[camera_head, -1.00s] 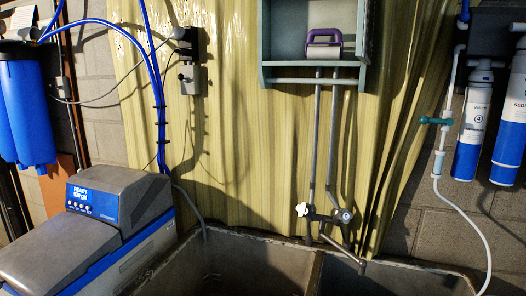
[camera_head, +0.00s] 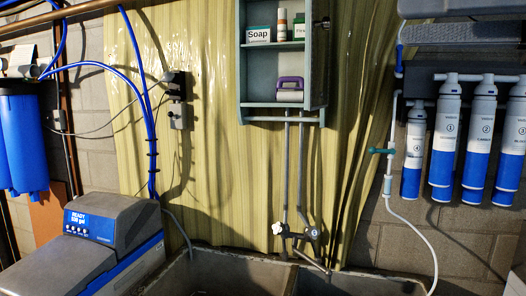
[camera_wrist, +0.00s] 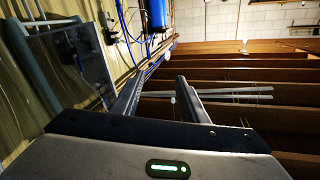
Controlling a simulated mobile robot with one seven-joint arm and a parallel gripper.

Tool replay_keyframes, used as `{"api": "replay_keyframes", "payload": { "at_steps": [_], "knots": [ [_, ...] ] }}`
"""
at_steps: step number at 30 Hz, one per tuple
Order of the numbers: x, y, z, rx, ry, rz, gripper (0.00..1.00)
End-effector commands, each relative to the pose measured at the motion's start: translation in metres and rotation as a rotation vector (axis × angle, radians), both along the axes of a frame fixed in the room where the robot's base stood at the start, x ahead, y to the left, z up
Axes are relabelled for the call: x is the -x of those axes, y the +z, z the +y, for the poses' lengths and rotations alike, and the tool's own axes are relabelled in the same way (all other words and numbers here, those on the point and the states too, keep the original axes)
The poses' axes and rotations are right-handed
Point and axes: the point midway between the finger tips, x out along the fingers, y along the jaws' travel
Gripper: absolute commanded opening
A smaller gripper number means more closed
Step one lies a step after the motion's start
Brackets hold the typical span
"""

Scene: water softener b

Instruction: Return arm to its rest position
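My gripper (camera_wrist: 160,78) shows in the wrist view with its two dark fingers apart and nothing between them. It points past wooden beams (camera_wrist: 240,88) toward a pale block wall. My arm and gripper are not in the head view. The head view faces the water softener (camera_head: 90,240) with its blue lit panel, a stone sink (camera_head: 235,275), and an open wall cabinet (camera_head: 243,75).
Several blue-and-white filter cylinders (camera_head: 445,150) hang at right. In the wrist view, a blue-grey framed panel (camera_wrist: 70,60) stands close at left.

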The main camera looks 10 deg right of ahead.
Motion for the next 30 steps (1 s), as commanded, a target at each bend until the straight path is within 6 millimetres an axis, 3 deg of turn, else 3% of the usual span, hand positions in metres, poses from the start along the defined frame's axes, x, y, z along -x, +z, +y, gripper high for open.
{"api": "replay_keyframes", "payload": {
  "at_steps": [1, 2, 4, 7, 9, 12, 16, 21, 30],
  "knots": [
    [-0.004, -0.002, 0.029, 0.067, -0.038, 0.058, 0.4],
    [-0.007, -0.01, 0.046, 0.105, -0.062, 0.095, 0.4],
    [-0.018, -0.038, 0.083, 0.205, -0.133, 0.199, 0.4],
    [-0.039, -0.101, 0.12, 0.353, -0.257, 0.381, 0.4],
    [-0.049, -0.152, 0.129, 0.443, -0.346, 0.511, 0.4],
    [-0.051, -0.22, 0.125, 0.546, -0.455, 0.678, 0.4],
    [-0.041, -0.283, 0.109, 0.63, -0.552, 0.834, 0.4],
    [-0.029, -0.317, 0.099, 0.673, -0.602, 0.919, 0.4],
    [-0.028, -0.321, 0.098, 0.674, -0.604, 0.924, 0.4]
  ]
}}
